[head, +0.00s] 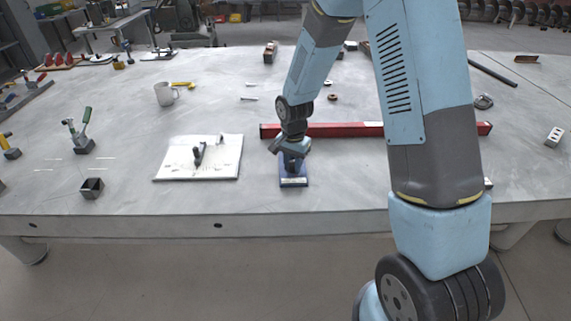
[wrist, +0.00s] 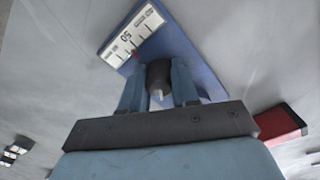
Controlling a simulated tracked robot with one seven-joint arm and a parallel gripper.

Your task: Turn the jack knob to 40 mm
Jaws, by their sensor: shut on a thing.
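The jack is a blue plate (head: 293,183) near the table's front edge, below my gripper in the head view. Its blue base (wrist: 182,42) also shows in the wrist view, with a white scale (wrist: 133,35) along one edge. A "50" is readable on the scale; the other figure is too small to be sure of. A small red pointer (wrist: 136,56) sits at the scale's inner edge, near the 50. The dark round knob (wrist: 159,78) is between the two fingers of my gripper (wrist: 159,70), which is shut on it. In the head view my gripper (head: 292,160) hides the knob.
A long red bar (head: 345,130) lies close behind the jack. A white board with a dark clamp (head: 170,169) is to its left. A mug (head: 165,94), a small dark open box (head: 92,188) and toggle clamps stand farther left. The tabletop (head: 240,204) in front is clear.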

